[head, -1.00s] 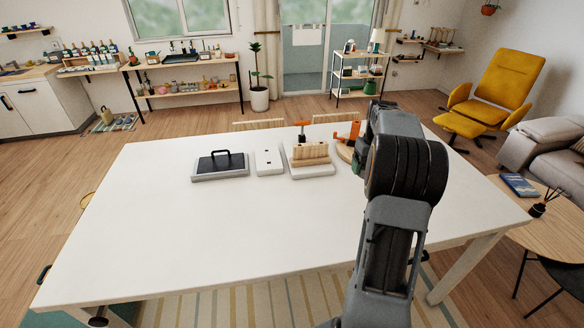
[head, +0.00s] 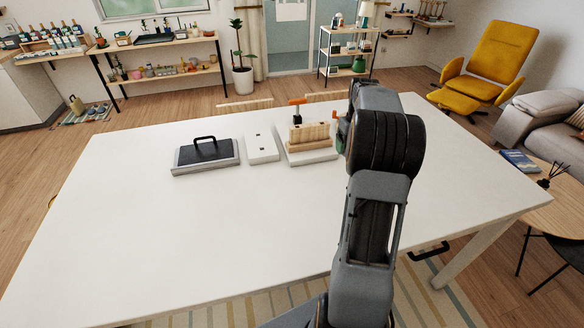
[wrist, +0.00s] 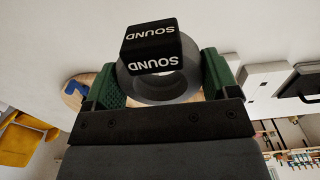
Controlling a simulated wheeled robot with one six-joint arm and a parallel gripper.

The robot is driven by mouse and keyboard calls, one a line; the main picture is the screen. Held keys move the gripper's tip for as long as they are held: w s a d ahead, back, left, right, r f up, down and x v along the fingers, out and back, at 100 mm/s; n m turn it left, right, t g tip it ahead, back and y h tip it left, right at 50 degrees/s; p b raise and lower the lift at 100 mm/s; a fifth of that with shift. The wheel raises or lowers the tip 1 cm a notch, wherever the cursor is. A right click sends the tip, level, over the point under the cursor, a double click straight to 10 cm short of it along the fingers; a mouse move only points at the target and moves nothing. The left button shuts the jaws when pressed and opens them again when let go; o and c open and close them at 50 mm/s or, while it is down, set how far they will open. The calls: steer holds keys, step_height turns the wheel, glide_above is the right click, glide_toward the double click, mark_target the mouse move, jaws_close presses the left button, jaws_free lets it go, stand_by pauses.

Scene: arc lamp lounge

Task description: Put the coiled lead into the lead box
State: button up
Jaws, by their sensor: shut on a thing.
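In the wrist view my gripper (wrist: 160,76) is shut on the coiled lead (wrist: 127,80), a thick grey ring with a black block marked SOUND on it. The green finger pads press its left and right sides. The coil is held clear in front of the wrist camera. In the head view my arm hides the gripper and the coil. I cannot pick out the lead box for sure in either view.
On the white table (head: 190,235) stand a dark tray with a handle (head: 207,154), a white socket plate (head: 262,148) and a wooden block (head: 309,136) on a white base. A round wooden board (wrist: 72,101) shows in the wrist view. The table's near left is bare.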

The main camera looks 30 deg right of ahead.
steer(key=shift+w+a+f+b, duration=0.1)
steer(key=shift+f+b, duration=0.35)
steer(key=shift+f, duration=0.5)
steer(key=w+a+f+p, duration=0.2)
steer(key=w+a+f, duration=0.2)
steer(key=w+a, duration=0.2)
steer(key=p, duration=0.1)
glide_above(307, 176)
steer(key=s, duration=0.1)
steer(key=f, duration=0.4)
steer(key=shift+d+f, duration=0.15)
steer(key=shift+d, duration=0.25)
steer(key=shift+w+a+f+p, duration=0.3)
steer(key=shift+w+a+f, duration=0.15)
steer(key=shift+f, duration=1.9)
steer(key=shift+f, duration=0.1)
steer(key=o, duration=0.5)
steer(key=shift+f, duration=0.1)
steer(key=o, duration=0.4)
